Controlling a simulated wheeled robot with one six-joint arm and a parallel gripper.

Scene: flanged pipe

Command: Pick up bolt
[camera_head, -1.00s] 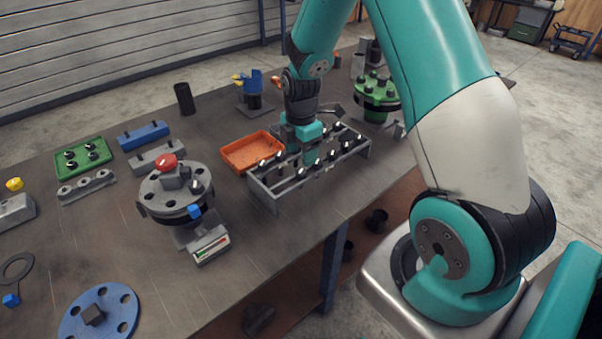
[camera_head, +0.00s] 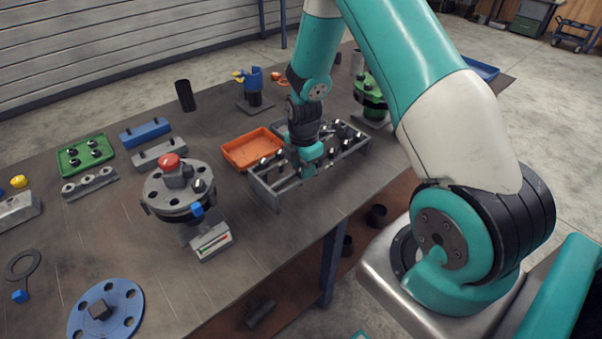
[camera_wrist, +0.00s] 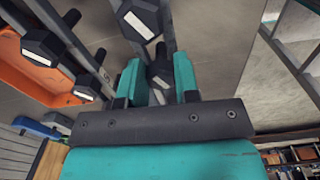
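Several dark bolts with pale marks on their heads stand in a grey metal rack (camera_head: 277,197). In the head view, my gripper (camera_head: 307,170) is down at the rack's front left part, and my wrist hides the bolts there. In the wrist view, my gripper (camera_wrist: 160,78) has its two teal fingers apart, on either side of one dark bolt head (camera_wrist: 161,69). I cannot tell whether the fingers touch it. Other bolts show in the wrist view, one just beyond the fingers (camera_wrist: 139,17) and another at the left (camera_wrist: 42,46).
An orange tray (camera_head: 236,157) stands close behind the rack on the left. A green flange (camera_head: 366,99) stands behind right.

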